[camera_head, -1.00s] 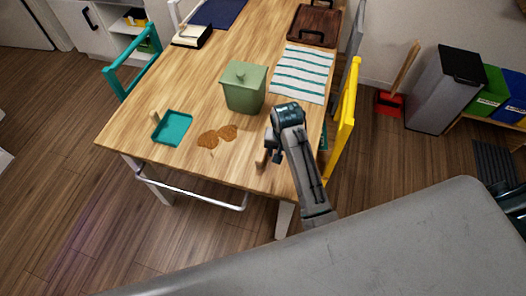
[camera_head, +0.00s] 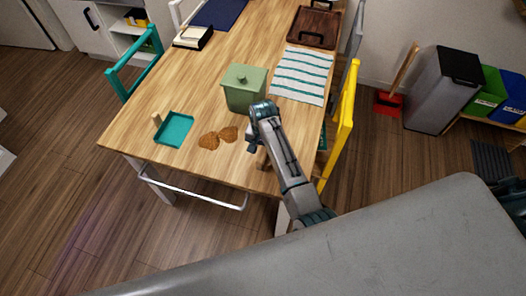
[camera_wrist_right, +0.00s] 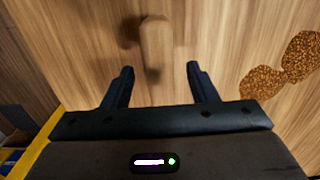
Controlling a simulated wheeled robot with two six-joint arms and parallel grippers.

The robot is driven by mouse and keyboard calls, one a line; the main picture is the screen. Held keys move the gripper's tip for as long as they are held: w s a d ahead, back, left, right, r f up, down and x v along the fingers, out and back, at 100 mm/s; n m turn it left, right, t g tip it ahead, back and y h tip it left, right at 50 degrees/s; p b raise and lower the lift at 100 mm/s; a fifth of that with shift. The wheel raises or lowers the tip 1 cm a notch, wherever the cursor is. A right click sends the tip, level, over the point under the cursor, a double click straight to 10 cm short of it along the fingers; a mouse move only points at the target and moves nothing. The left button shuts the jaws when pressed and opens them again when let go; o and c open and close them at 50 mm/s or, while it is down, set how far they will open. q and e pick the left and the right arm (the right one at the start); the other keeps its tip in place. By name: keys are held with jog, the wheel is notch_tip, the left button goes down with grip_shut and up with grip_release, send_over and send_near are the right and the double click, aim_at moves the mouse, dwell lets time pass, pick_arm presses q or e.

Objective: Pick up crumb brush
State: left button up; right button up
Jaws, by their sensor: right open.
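The crumb brush shows in the head view as a small wooden piece (camera_head: 262,160) near the front edge of the table, partly hidden by my right arm. In the right wrist view its rounded wooden handle (camera_wrist_right: 155,45) lies just beyond the fingertips, roughly in line with the gap between them. My right gripper (camera_wrist_right: 160,70) is open and empty above the table; it also shows in the head view (camera_head: 253,145). The brush's bristles are not clearly seen. My left gripper is not in view.
Brown crumb patches (camera_head: 210,140) lie left of my right gripper. A teal dustpan (camera_head: 174,130) is farther left. A green lidded canister (camera_head: 244,88) stands behind the crumbs, near my arm. A striped cloth (camera_head: 301,76) and a yellow chair (camera_head: 340,125) are to the right.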

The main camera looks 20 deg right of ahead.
jog(key=shift+f, duration=1.45)
jog(key=c, duration=1.1)
jog(key=shift+r+p, duration=0.15)
jog(key=shift+p, duration=0.2)
